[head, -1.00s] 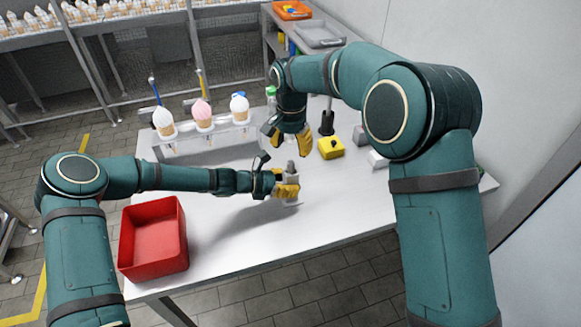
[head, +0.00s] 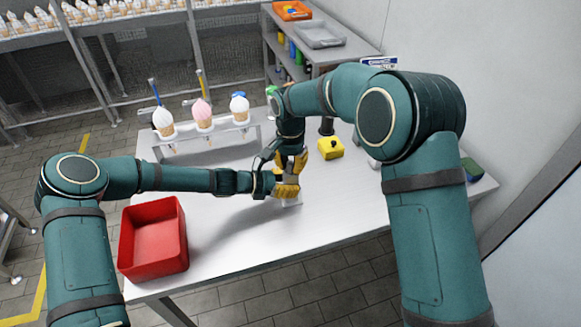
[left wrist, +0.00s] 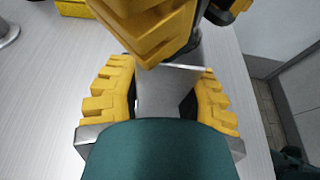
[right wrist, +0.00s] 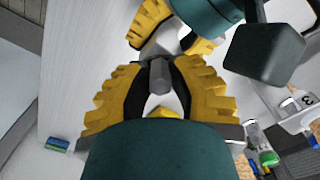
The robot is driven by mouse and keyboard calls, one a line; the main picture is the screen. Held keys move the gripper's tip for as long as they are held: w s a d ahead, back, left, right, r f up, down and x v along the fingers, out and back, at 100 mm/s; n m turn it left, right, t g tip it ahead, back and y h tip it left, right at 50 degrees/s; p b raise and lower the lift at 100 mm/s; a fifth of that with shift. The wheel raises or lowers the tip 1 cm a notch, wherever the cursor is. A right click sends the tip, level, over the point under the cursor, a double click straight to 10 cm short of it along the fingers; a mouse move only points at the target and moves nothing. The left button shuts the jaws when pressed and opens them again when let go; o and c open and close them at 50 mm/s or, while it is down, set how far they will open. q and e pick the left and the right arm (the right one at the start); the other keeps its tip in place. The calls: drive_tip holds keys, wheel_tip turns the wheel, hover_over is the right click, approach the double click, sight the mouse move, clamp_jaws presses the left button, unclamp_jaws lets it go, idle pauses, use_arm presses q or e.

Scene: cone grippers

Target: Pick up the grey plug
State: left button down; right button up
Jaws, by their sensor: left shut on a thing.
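The grey plug (right wrist: 160,75) is a small dark-grey cylinder in the right wrist view, lying between the fingers of my right gripper (right wrist: 158,80). In the head view my right gripper (head: 292,160) points down just above my left gripper (head: 286,186) and hides the plug. The right fingers look apart, with gaps beside the plug. My left gripper (left wrist: 162,80) is shut on a light-grey holder (left wrist: 168,92) at the table top. The right gripper's yellow fingers cover the upper part of that holder in the left wrist view.
A red bin (head: 152,237) stands at the table's left front. A rack with several ice-cream cones (head: 203,115) stands behind. A yellow block (head: 331,148) sits right of the grippers, and a green-blue sponge (head: 472,168) farther right. The two grippers are very close together.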

sight(290, 162)
use_arm(q)
drive_tip(key=shift+f, duration=0.1)
use_arm(e)
clamp_jaws()
wheel_tip(290, 162, up, 10)
drive_tip(key=shift+r, duration=0.1)
idle(0.4)
use_arm(q)
drive_tip(key=c, duration=0.5)
unclamp_jaws()
drive_tip(key=shift+c, duration=0.2)
